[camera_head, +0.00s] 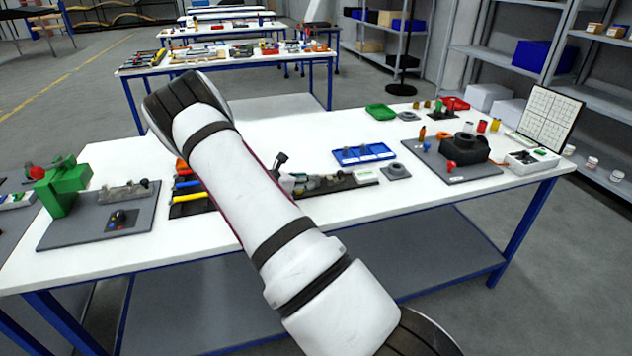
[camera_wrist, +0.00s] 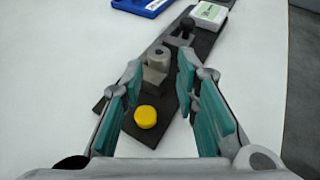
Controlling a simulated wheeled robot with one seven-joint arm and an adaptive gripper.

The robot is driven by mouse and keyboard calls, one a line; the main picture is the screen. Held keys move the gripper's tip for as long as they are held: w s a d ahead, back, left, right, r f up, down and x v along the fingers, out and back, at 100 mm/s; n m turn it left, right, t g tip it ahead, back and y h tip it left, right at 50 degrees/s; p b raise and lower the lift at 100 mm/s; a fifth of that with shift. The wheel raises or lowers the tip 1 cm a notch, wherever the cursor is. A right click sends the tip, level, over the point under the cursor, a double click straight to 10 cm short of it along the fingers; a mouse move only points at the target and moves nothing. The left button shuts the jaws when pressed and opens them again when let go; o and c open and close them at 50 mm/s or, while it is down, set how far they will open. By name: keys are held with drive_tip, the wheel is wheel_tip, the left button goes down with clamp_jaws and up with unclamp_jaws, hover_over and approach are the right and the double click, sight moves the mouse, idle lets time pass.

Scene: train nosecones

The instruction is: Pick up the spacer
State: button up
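In the wrist view, a small grey round part with a dark hole (camera_wrist: 162,54) sits on a dark narrow board (camera_wrist: 200,48); it looks like the spacer, but I cannot be sure. A grey block (camera_wrist: 153,76) stands just in front of it, and a yellow round cap (camera_wrist: 146,117) is nearer to me. My gripper (camera_wrist: 160,68) is open, its teal-padded fingers spread on either side of the block and the round part. Nothing is held between them. Whether the fingers touch anything is unclear. In the head view my arm hides much of this area.
The white table (camera_head: 400,207) also holds a blue tray (camera_head: 363,154), a flat grey ringed part (camera_head: 396,171) and a grey plate (camera_head: 455,174) with a black housing. A white box with a green label (camera_wrist: 209,14) sits near the board's far end. Table left of the board is clear.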

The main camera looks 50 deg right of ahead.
drive_tip(key=shift+p+x, duration=0.3)
drive_tip(key=shift+x, duration=2.9)
drive_tip(key=shift+w+r, duration=0.1)
clamp_jaws()
